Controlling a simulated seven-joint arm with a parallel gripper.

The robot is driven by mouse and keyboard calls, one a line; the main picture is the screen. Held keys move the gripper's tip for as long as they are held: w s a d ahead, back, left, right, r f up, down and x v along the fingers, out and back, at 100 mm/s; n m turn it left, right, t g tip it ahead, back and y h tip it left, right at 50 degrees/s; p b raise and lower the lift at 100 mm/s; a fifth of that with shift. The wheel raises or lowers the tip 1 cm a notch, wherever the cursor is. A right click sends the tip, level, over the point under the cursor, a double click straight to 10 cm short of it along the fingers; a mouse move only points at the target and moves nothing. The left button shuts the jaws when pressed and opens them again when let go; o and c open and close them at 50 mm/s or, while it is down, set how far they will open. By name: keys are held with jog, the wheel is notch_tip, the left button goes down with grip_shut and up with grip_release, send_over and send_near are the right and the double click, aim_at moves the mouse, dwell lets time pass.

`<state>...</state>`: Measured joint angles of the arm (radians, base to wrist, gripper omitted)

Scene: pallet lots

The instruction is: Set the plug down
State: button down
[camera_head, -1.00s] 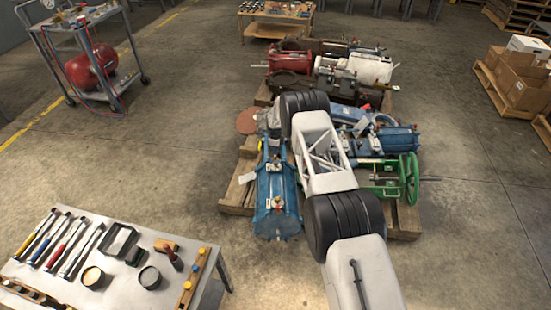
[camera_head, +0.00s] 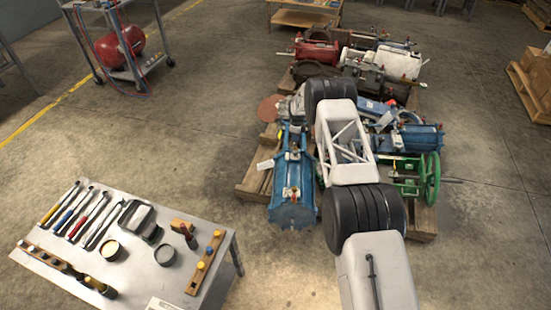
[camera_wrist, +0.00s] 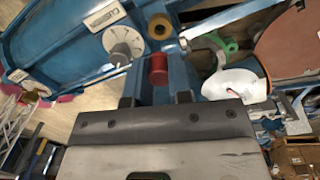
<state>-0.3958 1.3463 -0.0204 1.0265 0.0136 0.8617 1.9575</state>
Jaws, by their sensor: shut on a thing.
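In the wrist view, a small red cylindrical plug (camera_wrist: 158,68) shows upright just past the fingertips, in line with the gap. My gripper (camera_wrist: 156,98) has its two dark fingers close on either side of a blue piece, and the jaws are shut on the plug as far as I can tell. Its lower part is hidden by the gripper body. A blue machine body (camera_wrist: 60,45) with a pale round dial fills the upper left. In the head view, my arm hides the gripper and the plug, above the pallet lots.
A metal table (camera_head: 140,268) holds tools, tins and a wooden rack (camera_head: 205,262) with coloured knobs. A blue cylinder (camera_head: 292,190) stands beside my arm on a wooden pallet (camera_head: 252,180). A green handwheel (camera_head: 432,180) is at the right. Open floor lies left of the pallets.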

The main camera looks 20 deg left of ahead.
jog(key=s+a+r+n, duration=0.2)
jog(key=s+a+r, duration=0.1)
jog(key=s+a, duration=0.55)
jog(key=s+a+r+n, duration=0.1)
jog(key=s+a+r, duration=0.35)
jog(key=s, duration=0.75)
jog(key=s+a+r+n, duration=0.2)
jog(key=s+a, duration=0.5)
jog(key=s, duration=0.3)
jog(key=s+r+n, duration=0.1)
jog(key=s+r, duration=0.2)
jog(key=s, duration=0.8)
jog(key=s+r+n, duration=0.1)
jog(key=s+r, duration=0.2)
jog(key=s, duration=0.9)
jog(key=s+r+n, duration=0.2)
jog(key=s+r, duration=0.1)
jog(key=s, duration=0.9)
jog(key=shift+s+d+r+t, duration=0.2)
jog(key=shift+s+t, duration=0.05)
jog(key=shift+t, duration=0.15)
jog(key=shift+f, duration=0.2)
jog(key=shift+f, duration=2.75)
jog(key=shift+f, duration=0.1)
